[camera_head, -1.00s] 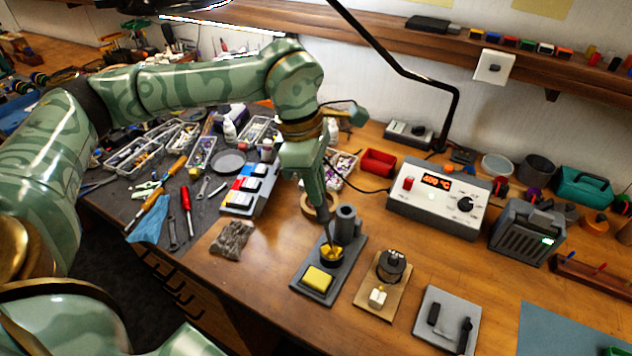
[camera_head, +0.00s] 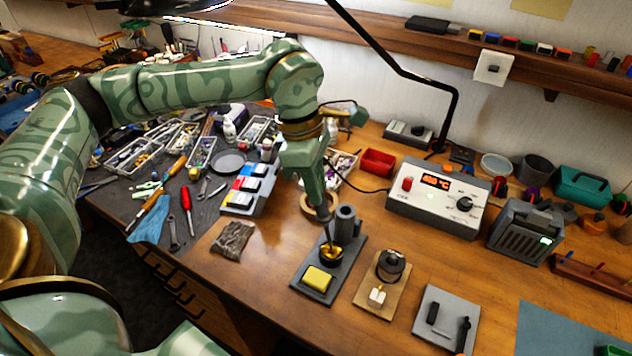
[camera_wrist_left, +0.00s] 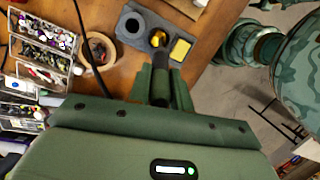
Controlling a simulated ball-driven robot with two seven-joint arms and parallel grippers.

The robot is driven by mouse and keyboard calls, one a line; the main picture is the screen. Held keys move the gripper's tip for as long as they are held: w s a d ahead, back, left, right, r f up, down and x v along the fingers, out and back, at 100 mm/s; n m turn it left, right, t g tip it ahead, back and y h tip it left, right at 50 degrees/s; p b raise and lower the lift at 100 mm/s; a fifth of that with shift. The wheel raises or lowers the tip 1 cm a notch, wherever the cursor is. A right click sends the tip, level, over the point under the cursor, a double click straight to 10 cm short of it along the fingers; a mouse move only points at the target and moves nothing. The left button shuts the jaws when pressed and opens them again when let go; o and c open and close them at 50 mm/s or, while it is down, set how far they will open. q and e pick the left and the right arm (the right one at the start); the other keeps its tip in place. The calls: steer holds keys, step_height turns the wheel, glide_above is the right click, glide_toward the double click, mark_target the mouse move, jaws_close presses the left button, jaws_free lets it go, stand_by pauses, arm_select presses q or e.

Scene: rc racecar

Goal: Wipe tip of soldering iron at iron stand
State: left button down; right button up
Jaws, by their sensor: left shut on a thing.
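My left gripper (camera_head: 325,207) is shut on the dark handle of the soldering iron (camera_head: 328,234), which points down over the iron stand (camera_head: 312,272). The iron's tip is at the stand's cup of brass wool (camera_head: 331,253); I cannot tell how deep it sits. The stand also has a yellow sponge (camera_head: 317,279) at its front and a grey holder tube (camera_head: 346,222) at its back. In the left wrist view the gripper (camera_wrist_left: 161,85) holds the iron, with the brass wool (camera_wrist_left: 158,38) just beyond. My right gripper is not in view.
A soldering station (camera_head: 437,197) stands right of the stand, with its cable running behind the gripper. A solder spool on a wooden base (camera_head: 380,290) is close on the right.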

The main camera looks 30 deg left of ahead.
arm_select(q)
steer(key=shift+d+p+v, duration=0.2)
steer(key=shift+p+v, duration=0.6)
steer(key=shift+v, duration=0.15)
steer(key=shift+d+p+v, duration=0.2)
steer(key=shift+p+v, duration=0.55)
steer(key=shift+v, duration=0.2)
steer(key=shift+d+p+v, duration=0.25)
steer(key=shift+p+v, duration=0.55)
steer(key=shift+v, duration=0.15)
steer(key=shift+r, duration=0.1)
